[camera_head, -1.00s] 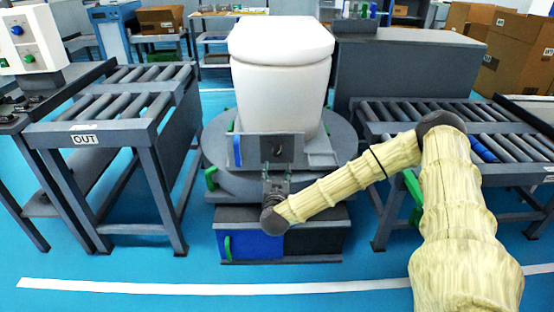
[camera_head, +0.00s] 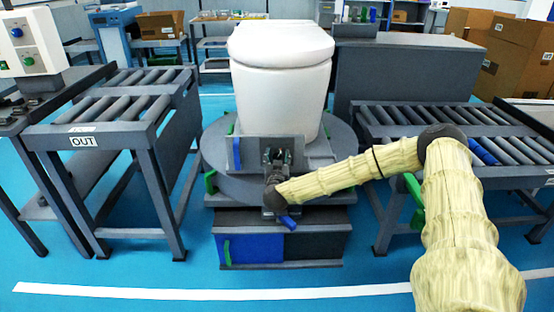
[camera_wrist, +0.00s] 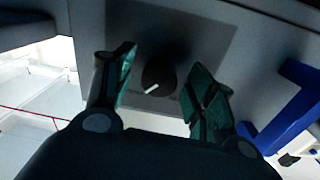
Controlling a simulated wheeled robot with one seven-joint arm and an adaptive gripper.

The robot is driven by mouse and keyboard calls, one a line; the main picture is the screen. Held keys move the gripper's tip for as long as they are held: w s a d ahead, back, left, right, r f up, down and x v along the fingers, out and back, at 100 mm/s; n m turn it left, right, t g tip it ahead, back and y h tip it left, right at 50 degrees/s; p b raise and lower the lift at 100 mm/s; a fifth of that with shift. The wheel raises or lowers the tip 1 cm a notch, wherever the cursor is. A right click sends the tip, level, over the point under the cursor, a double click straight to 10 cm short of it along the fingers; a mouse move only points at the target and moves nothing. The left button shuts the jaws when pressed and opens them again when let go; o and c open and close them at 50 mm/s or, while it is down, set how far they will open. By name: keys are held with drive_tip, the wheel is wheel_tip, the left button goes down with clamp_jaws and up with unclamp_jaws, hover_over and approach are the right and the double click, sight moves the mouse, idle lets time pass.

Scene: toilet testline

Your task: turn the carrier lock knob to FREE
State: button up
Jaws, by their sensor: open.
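The carrier lock knob (camera_wrist: 159,75) is a dark round knob with a white pointer line on a grey plate, seen in the wrist view. The pointer slants toward the lower left of that picture. No FREE label is readable. My gripper (camera_wrist: 160,88) is open, with one green-padded finger on each side of the knob and visible gaps to it. In the head view my gripper (camera_head: 277,158) is in front of the plate (camera_head: 254,152) on the carrier below the white toilet (camera_head: 281,85), and it hides the knob there.
A blue handle (camera_head: 237,153) is on the plate's left; a blue bar (camera_wrist: 300,105) shows at the wrist view's right. Roller conveyors stand left (camera_head: 120,110) and right (camera_head: 440,118). A cabinet with a blue door (camera_head: 255,249) is below the turntable.

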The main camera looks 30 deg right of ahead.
drive_tip(key=c, duration=1)
drive_tip(key=shift+c, duration=0.2)
